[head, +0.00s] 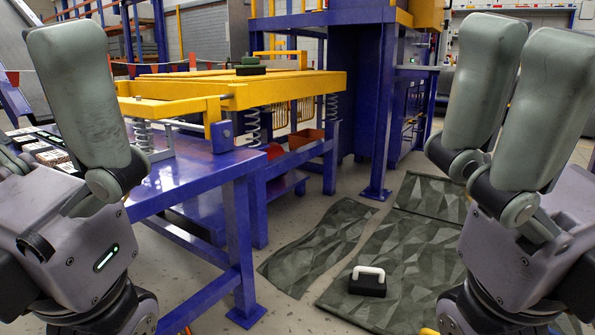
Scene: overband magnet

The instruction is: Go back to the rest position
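My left gripper (68,45) is raised at the left side of the head view. One long grey-green finger points up, and the rest of its fingers is hidden or cut off by the frame. My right gripper (528,48) is raised at the right side, with two grey-green fingers pointing up and overlapping in the picture. I cannot tell the gap between them. Nothing held shows in either gripper. Both stand in front of the picture's edges, with the yellow frame (235,92) on its blue stand (185,180) between them.
A black block with a white handle (368,283) rests on patterned dark mats (395,250) on the floor. A tall blue machine frame (360,100) stands behind. Small boxed items (50,155) lie beyond my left arm. Bare floor (290,225) shows beside the stand.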

